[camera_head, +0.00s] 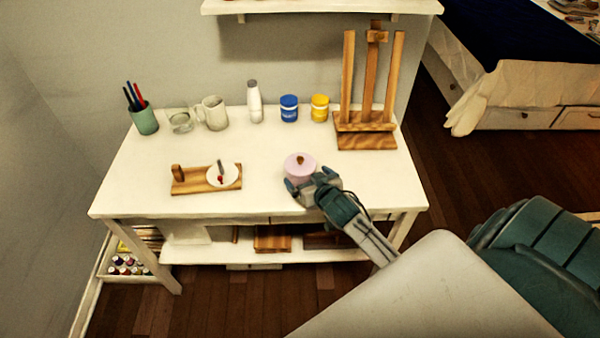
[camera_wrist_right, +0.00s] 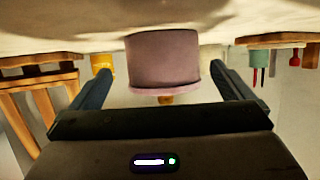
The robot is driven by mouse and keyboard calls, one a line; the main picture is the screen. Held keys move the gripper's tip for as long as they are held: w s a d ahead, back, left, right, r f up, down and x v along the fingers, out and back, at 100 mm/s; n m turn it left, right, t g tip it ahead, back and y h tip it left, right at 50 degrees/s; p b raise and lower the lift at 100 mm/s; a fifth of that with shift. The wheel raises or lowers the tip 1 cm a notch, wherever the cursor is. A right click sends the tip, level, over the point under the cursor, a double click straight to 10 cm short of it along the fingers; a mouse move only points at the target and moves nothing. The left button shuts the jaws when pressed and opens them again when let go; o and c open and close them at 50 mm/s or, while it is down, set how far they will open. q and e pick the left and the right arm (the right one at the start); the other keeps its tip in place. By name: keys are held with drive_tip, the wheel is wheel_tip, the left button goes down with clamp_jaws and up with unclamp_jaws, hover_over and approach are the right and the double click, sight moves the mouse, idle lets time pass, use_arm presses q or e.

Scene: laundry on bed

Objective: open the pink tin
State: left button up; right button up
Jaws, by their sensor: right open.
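The pink tin (camera_head: 298,171) stands upright on the white table near its front edge, with a small brown knob (camera_head: 300,160) on top of its lid. My right gripper (camera_head: 310,181) is at the tin's front right side, open, with its fingertips close to the tin. The right wrist view is upside down. There the tin (camera_wrist_right: 163,55) shows between the two spread fingers, its lid (camera_wrist_right: 165,89) and knob (camera_wrist_right: 166,99) pointing down in the picture. Gaps show between fingers and tin; the lid looks seated. My left gripper is not in view.
A wooden board (camera_head: 192,185) with a white disc lies left of the tin. Behind stand a green pen cup (camera_head: 144,118), mug (camera_head: 214,113), white bottle (camera_head: 254,103), blue jar (camera_head: 289,108), yellow jar (camera_head: 320,108) and wooden easel (camera_head: 367,141). The tabletop around the tin is clear.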

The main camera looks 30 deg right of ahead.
sight(301, 170)
drive_tip(key=shift+w+r, duration=0.1)
drive_tip(key=shift+w, duration=0.35)
drive_tip(key=p+x, duration=0.1)
drive_tip(key=x, duration=0.2)
drive_tip(key=shift+w+a+r, duration=0.1)
drive_tip(key=shift+w, duration=0.6)
drive_tip(key=c, duration=1.1)
